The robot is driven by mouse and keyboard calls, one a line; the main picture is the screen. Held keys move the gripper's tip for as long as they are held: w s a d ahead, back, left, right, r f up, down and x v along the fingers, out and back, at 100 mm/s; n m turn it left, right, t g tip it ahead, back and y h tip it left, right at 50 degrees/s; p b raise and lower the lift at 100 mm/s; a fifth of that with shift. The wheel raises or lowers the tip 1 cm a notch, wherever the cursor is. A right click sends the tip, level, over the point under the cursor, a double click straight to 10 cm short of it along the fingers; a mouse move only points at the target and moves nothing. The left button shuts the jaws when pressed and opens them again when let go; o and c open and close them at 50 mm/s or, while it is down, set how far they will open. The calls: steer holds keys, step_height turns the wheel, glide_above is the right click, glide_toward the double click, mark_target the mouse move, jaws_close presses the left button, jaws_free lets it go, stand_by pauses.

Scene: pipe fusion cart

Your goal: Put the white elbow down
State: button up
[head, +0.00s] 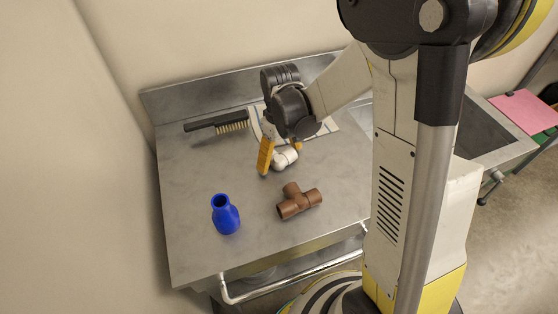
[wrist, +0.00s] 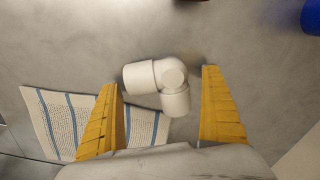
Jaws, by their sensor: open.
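The white elbow (head: 284,158) lies on the metal cart top (head: 188,165), beside a striped cloth. In the wrist view the elbow (wrist: 160,84) is between the two orange fingers, with a gap on each side. My gripper (wrist: 162,108) is open around the elbow and not touching it as far as I can see. In the head view my gripper (head: 280,158) points down at the elbow, and its dark wrist hides part of the cloth behind.
A brown tee (head: 298,201) and a blue reducer (head: 225,214) stand nearer the front edge. A black-handled wire brush (head: 217,122) lies at the back left. The cloth (wrist: 62,118) is printed with blue stripes.

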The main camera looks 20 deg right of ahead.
steer(key=shift+r, duration=0.1)
steer(key=c, duration=1.4)
steer(key=shift+r, duration=0.1)
